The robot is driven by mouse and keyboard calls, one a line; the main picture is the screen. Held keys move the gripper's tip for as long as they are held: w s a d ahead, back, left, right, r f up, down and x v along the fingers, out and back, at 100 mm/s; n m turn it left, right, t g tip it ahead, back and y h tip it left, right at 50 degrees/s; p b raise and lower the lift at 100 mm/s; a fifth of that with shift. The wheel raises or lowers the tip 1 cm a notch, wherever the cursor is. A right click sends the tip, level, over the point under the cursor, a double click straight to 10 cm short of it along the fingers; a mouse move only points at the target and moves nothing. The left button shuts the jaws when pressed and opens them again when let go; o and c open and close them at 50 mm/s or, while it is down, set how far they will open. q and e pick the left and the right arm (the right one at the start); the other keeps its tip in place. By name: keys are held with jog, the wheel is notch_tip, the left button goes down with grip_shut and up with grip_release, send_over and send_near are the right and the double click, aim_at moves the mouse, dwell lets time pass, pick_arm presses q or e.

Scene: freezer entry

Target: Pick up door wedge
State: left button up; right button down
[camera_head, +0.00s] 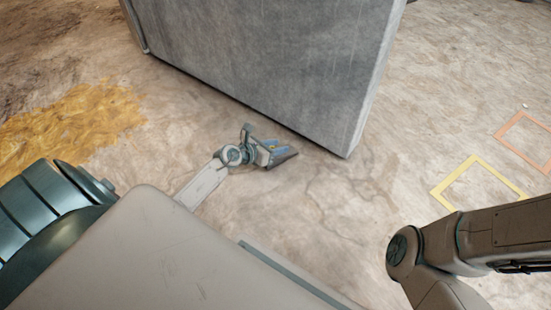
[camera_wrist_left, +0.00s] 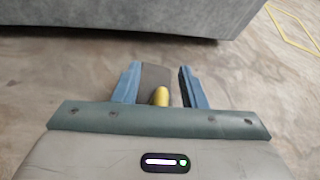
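The door wedge is a dark grey piece (camera_wrist_left: 156,74) with a yellow part at its near end (camera_wrist_left: 160,96), low at the floor. My left gripper (camera_wrist_left: 160,68) is open, with one blue finger on each side of the wedge. A gap shows between the wedge and the right finger; the left finger is very close, and I cannot tell if it touches. In the head view my left gripper (camera_head: 279,150) points down at the floor, and the dark wedge (camera_head: 284,159) shows partly at its fingers. My right gripper is out of view.
A large grey slab-like panel (camera_head: 270,60) stands just beyond my left gripper, and its lower edge (camera_wrist_left: 110,30) spans the top of the wrist view. Yellow (camera_head: 478,181) and orange (camera_head: 525,140) floor outlines lie to the right. A yellow patch (camera_head: 70,122) lies left.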

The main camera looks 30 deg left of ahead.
pick_arm(q)
grip_shut()
jog(key=shift+r, duration=0.15)
dwell(0.4)
